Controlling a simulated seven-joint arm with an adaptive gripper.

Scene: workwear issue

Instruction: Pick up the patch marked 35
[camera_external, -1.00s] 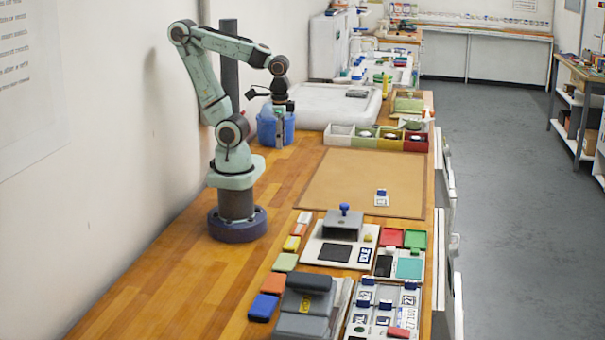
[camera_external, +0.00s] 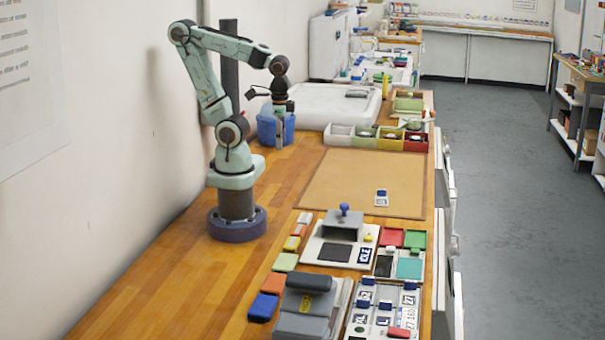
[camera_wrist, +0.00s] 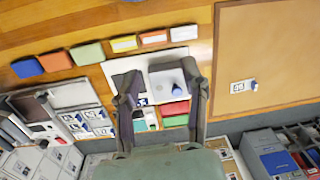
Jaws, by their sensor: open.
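A small white patch with a dark mark and a blue grip (camera_external: 381,197) lies flat on the tan mat (camera_external: 340,172); it also shows in the wrist view (camera_wrist: 243,87). Its mark is too small to read. More white patches with dark lettering and blue grips sit in a grey rack (camera_external: 384,308) at the front right; I cannot pick out a 35 among them. My gripper (camera_external: 279,147) hangs above the bench, beside the blue bin and well apart from the patches. In the wrist view my gripper (camera_wrist: 160,88) has its fingers spread, with nothing between them.
A press with a grey block (camera_external: 343,223) stands on a white plate, beside red, green and teal pads (camera_external: 409,268). A grey stamp-like device (camera_external: 305,305) and coloured blocks (camera_external: 263,307) stand in front. The blue bin (camera_external: 268,128) and divided tray (camera_external: 365,140) lie behind. Most of the mat is clear.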

